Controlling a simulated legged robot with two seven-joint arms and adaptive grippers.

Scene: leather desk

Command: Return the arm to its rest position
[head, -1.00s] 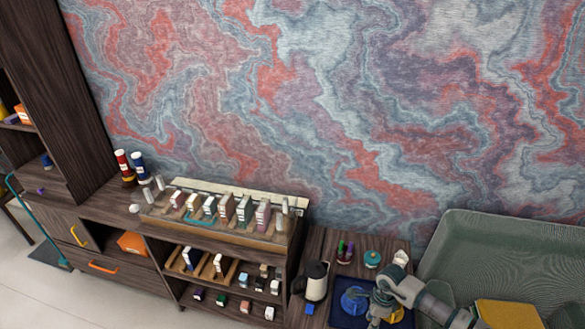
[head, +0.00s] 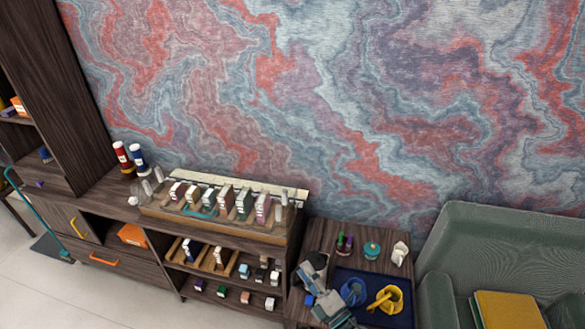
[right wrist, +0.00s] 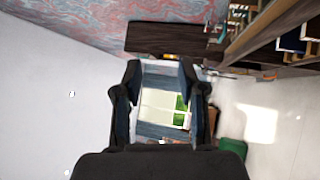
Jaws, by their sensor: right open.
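My right gripper (head: 314,272) is at the lower middle of the head view, over the left side of the small side table, with its arm coming up from the bottom edge. It overlaps the white and black kettle there and hides most of it; I cannot tell whether they touch. In the right wrist view the two dark fingers of the gripper (right wrist: 160,72) stand apart, with nothing held between them. My left gripper is not in view.
A dark blue tray (head: 374,317) holds a blue cup (head: 353,291) and a yellow cup (head: 389,299). A teal object (head: 371,250) and a white one (head: 399,253) stand behind. A shelf unit (head: 222,237) with several small boxes is left; a green armchair (head: 500,250) is right.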

